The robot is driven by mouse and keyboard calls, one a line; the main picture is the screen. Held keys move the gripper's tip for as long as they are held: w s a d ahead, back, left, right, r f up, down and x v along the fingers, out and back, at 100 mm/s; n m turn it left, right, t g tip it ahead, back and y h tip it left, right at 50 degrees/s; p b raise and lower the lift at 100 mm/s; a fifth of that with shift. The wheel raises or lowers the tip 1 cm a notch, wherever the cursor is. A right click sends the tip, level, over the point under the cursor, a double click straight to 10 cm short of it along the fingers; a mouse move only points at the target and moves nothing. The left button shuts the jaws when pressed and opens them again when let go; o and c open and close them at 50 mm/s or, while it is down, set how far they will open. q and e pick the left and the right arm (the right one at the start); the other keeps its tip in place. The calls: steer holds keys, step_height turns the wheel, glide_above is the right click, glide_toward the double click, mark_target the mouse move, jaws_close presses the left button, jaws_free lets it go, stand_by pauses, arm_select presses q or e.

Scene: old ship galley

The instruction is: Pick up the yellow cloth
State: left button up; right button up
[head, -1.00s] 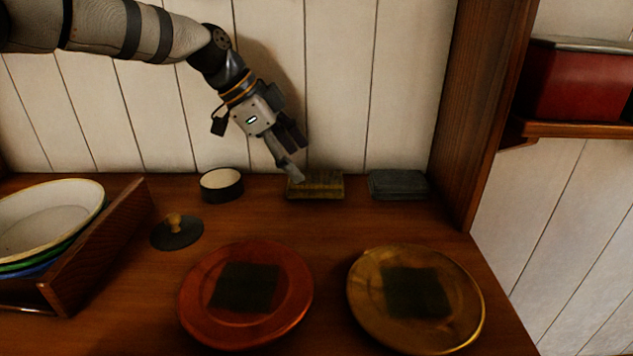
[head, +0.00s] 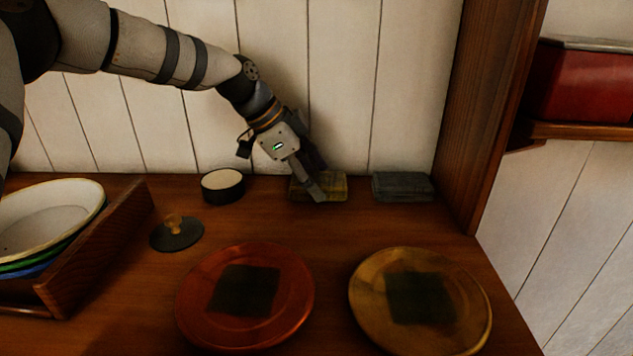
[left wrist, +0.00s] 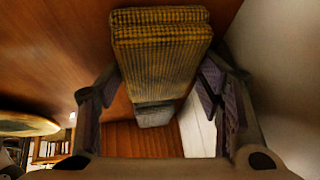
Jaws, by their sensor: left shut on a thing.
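The yellow cloth (head: 334,187) is a folded, checked pad lying at the back of the wooden counter, near the plank wall. It also shows large in the left wrist view (left wrist: 160,55), between the fingers. My left gripper (head: 316,190) reaches down from the upper left onto the cloth and is shut on it. In the left wrist view, the left gripper's fingers (left wrist: 155,95) stand on either side of the cloth. The fingers hide part of the cloth in the head view. The cloth still appears at counter level. My right gripper is not in view.
A grey folded cloth (head: 402,186) lies just right of the yellow one. A dark round pot (head: 222,194) and a knobbed lid (head: 177,236) are to the left. A red plate (head: 198,300) and a brass plate (head: 468,300) lie in front. A wooden rack (head: 105,245) holds bowls.

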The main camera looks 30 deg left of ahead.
arm_select(q)
steer(key=shift+s+d+r, duration=0.1)
steer(key=shift+s+r, duration=0.05)
steer(key=shift+r, duration=0.25)
step_height(320, 180, up, 11)
steer(key=s+d+p, duration=0.2)
steer(key=s+d, duration=0.2)
steer(key=s, duration=0.5)
steer(key=shift+r, duration=0.35)
steer(key=s+d, duration=0.1)
steer(key=s, duration=0.1)
steer(key=s+d, duration=0.1)
steer(key=s, duration=0.2)
steer(key=s+d+f, duration=0.1)
steer(key=s+d, duration=0.1)
steer(key=shift+s, duration=0.35)
steer(key=shift+c, duration=0.2)
steer(key=shift+s+d+f, duration=0.1)
steer(key=shift+s+d, duration=0.1)
steer(key=shift+s, duration=0.3)
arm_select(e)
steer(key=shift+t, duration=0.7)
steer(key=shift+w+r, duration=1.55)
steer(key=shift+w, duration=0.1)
arm_select(q)
steer(key=shift+o, duration=1.2)
steer(key=shift+w, duration=0.1)
steer(key=shift+c, duration=0.4)
